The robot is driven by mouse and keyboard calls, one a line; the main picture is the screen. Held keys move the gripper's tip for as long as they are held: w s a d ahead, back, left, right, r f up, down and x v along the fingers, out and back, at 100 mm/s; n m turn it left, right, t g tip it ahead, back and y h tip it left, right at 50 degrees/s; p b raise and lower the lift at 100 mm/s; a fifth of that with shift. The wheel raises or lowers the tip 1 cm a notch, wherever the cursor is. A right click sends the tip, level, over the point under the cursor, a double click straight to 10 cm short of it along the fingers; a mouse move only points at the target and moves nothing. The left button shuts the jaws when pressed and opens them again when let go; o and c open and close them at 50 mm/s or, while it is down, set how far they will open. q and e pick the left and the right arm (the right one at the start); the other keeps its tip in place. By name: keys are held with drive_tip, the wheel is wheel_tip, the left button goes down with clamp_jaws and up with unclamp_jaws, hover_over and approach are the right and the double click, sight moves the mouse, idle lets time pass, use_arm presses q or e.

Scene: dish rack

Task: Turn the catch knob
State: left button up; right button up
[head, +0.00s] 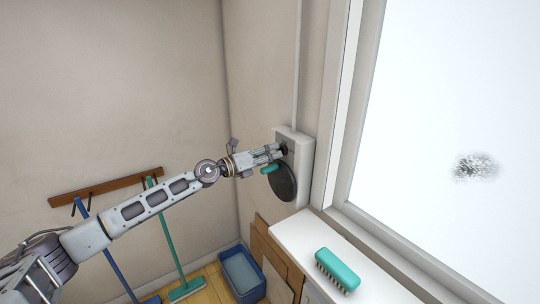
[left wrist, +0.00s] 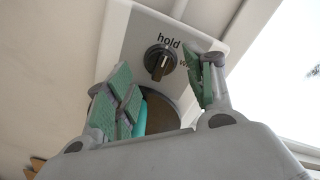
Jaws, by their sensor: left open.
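The catch knob (left wrist: 161,60) is a dark round knob with a brownish grip bar, under the word "hold" on a pale plate (left wrist: 140,35). In the head view the plate is part of a white wall box (head: 304,152) beside the window. My left gripper (left wrist: 166,80) is open, with its green-padded fingers on either side of the knob's lower area. I cannot tell whether either finger touches it. In the head view the left gripper (head: 277,153) is at the box front and largely hides the knob. My right gripper is not in view.
A dark disc (head: 285,184) sits low on the box, with a teal piece (head: 268,169) by it. A teal brush (head: 337,268) lies on the white sill (head: 300,232). A blue tub (head: 242,272) and brooms stand below, left. The window (head: 440,100) is at right.

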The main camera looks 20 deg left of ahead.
use_arm(q)
drive_tip(key=shift+b+v, duration=0.6)
drive_tip(key=shift+v, duration=0.7)
drive_tip(key=b+v, duration=0.2)
drive_tip(key=v, duration=0.1)
